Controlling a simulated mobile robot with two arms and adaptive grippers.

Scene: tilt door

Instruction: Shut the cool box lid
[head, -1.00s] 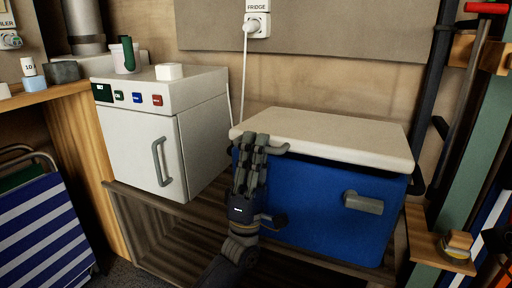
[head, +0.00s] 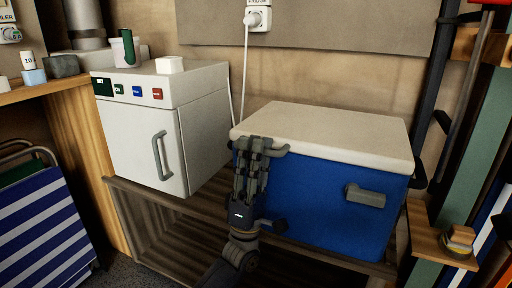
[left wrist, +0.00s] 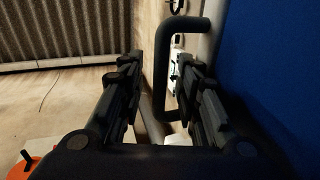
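The cool box has a blue body (head: 320,205) and a thick off-white lid (head: 325,132). The lid lies almost level over the body; I cannot tell whether it is fully seated. A grey handle at the lid's front left is partly hidden by my left gripper (head: 254,146). In the left wrist view, the dark handle loop (left wrist: 181,22) has one bar in the gap between the fingers, with space left beside it. My left gripper (left wrist: 158,68) looks open around that bar. My right gripper is not in view.
A small white fridge (head: 145,140) stands to the left on the same wooden stand (head: 150,225). A grey handle (head: 366,195) sticks out of the box front. A small shelf (head: 438,240) and upright posts stand close on the right. A striped folded chair (head: 42,230) is at lower left.

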